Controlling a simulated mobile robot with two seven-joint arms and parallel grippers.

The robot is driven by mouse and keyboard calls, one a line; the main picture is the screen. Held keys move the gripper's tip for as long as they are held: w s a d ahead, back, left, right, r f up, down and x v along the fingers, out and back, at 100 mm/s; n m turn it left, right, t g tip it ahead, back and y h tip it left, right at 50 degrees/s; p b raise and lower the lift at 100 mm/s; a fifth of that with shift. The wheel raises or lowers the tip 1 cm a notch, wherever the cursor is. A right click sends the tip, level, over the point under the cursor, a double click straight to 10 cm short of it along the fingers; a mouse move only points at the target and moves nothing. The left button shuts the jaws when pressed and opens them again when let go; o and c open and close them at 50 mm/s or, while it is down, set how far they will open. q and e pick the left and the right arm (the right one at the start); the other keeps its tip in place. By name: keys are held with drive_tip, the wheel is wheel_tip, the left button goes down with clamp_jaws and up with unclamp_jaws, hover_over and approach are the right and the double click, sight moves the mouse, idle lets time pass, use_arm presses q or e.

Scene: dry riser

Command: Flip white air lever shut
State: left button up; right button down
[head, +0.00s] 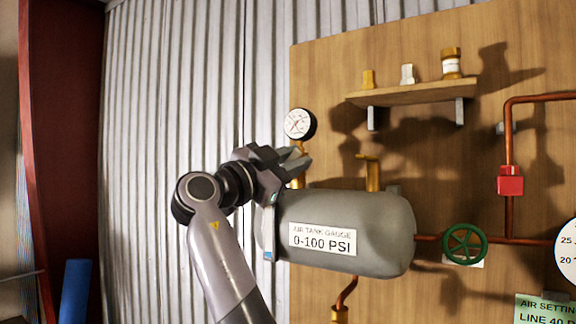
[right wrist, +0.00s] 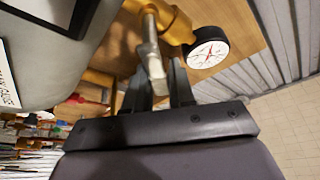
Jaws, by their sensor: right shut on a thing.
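The white air lever (right wrist: 152,55) shows in the right wrist view, joined to a brass fitting (right wrist: 177,22). My right gripper (right wrist: 157,88) is shut on it, with a dark finger on either side of the lever. In the head view my right gripper (head: 300,160) is at the upper left end of the grey air tank (head: 378,215), just below the dial gauge (head: 299,124). There the lever is hidden by the gripper. The gauge also shows in the right wrist view (right wrist: 209,50), right of the fitting. My left gripper is not in view.
A second brass fitting (head: 372,172) rises from the tank top. A shelf (head: 415,92) with small brass and white parts is above. A green handwheel (head: 465,243) and red valve (head: 510,181) sit on copper pipes to the right. Corrugated wall (head: 150,130) is at left.

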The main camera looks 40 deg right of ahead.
drive_tip(key=shift+s+d+f+m+g, duration=0.15)
drive_tip(key=shift+m+g, duration=0.15)
drive_tip(key=shift+m, duration=0.3)
drive_tip(key=shift+s+a+f+m+g, duration=0.1)
drive_tip(key=shift+m+g, duration=0.2)
drive_tip(key=shift+m, duration=0.3)
drive_tip(key=m, duration=0.2)
drive_tip(key=m+g+y, duration=0.1)
drive_tip(key=shift+s+d+f, duration=0.15)
drive_tip(key=shift+s+f, duration=0.1)
drive_tip(key=shift+f, duration=0.1)
drive_tip(key=m, duration=0.2)
drive_tip(key=f+m+y+p, duration=0.1)
drive_tip(key=m, duration=0.1)
drive_tip(key=shift+s+f+g+y, duration=0.15)
drive_tip(key=shift+g+y, duration=0.15)
drive_tip(key=shift+g, duration=0.1)
drive_tip(key=shift+f+m+y, duration=0.3)
drive_tip(key=shift+m, duration=0.5)
drive_tip(key=shift+f, duration=0.1)
drive_tip(key=c, duration=1)
unclamp_jaws()
drive_tip(key=shift+c, duration=0.2)
drive_tip(key=a, duration=0.7)
